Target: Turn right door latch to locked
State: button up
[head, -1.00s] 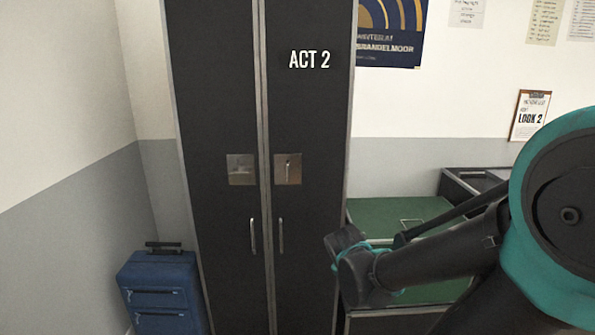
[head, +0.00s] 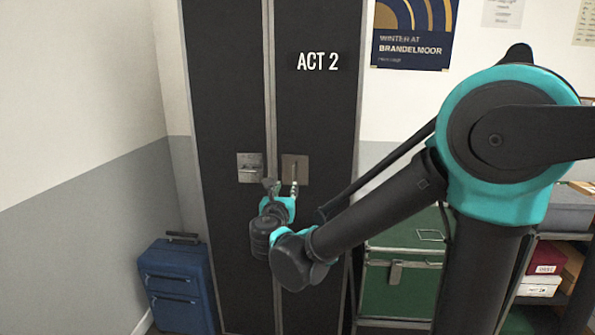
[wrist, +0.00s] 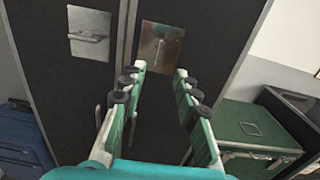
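The right door latch shows in the head view (head: 296,166) as a metal plate on the dark door marked ACT 2. In the wrist view the latch (wrist: 160,45) has a thin lever standing upright. My gripper (head: 282,186) is in front of the cabinet just below the two latch plates and partly covers the lower edge of the right one. In the wrist view my gripper (wrist: 161,72) is open and empty, its fingers spread below and either side of the right lever, apparently apart from it.
The left door latch (head: 250,161) has its lever lying horizontal. A door pull handle (wrist: 98,115) shows lower down. A blue suitcase (head: 178,285) stands on the floor at left. A green trunk (head: 400,285) and a shelf with boxes (head: 545,270) stand at right.

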aim_at(294, 169)
jog(key=w, duration=1.6)
jog(key=shift+w+d, duration=0.35)
grip_shut()
